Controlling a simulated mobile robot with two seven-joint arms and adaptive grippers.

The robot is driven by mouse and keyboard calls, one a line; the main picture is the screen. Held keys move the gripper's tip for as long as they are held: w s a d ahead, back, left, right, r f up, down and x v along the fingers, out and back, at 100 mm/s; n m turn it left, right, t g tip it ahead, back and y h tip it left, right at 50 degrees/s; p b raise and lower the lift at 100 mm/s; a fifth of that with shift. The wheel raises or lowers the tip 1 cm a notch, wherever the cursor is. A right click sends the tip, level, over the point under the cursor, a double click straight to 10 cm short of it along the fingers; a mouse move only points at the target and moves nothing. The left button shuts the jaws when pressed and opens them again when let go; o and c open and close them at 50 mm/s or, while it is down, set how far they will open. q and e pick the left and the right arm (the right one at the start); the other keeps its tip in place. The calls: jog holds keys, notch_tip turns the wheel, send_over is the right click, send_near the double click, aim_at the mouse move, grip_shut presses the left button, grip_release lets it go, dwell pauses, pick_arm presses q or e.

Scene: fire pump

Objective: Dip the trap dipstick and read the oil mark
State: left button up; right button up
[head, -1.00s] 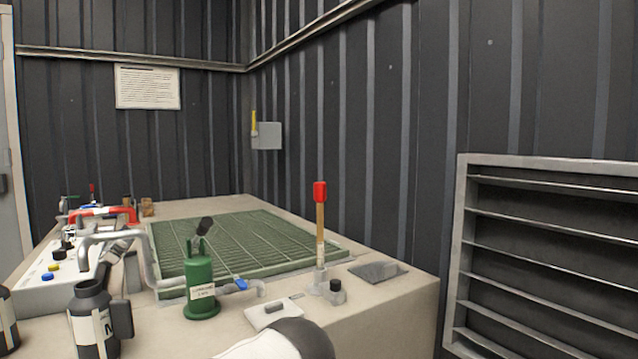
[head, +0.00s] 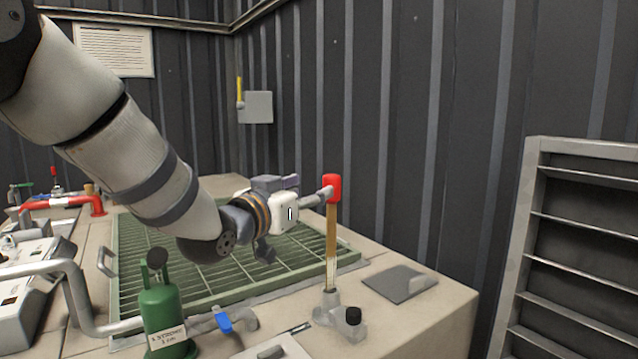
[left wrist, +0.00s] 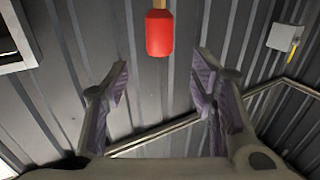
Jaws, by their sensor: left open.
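The dipstick (head: 331,235) stands upright, a tan stick with a red handle (head: 333,186) on top. Its lower end sits in a pale grey fitting (head: 326,304) on the bench edge. My left gripper (head: 312,190) comes in from the left at handle height, its fingertips close to the red handle. In the left wrist view, the gripper (left wrist: 162,75) is open. The red handle (left wrist: 160,33) shows just ahead of and between the fingertips, with clear gaps to both sides. The stick's oil mark cannot be made out. My right gripper is not in view.
The green grating (head: 190,275), a green canister (head: 165,320) and a blue-handled valve (head: 222,320) are left. The corrugated wall rises behind.

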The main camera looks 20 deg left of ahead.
aim_at(328, 184)
pick_arm(q)
jog(key=w, duration=0.3)
jog(key=w+d, duration=0.1)
jog(key=w, duration=0.2)
jog(key=w+d, duration=0.1)
jog(key=w, duration=0.3)
jog(key=shift+f, duration=0.2)
grip_shut()
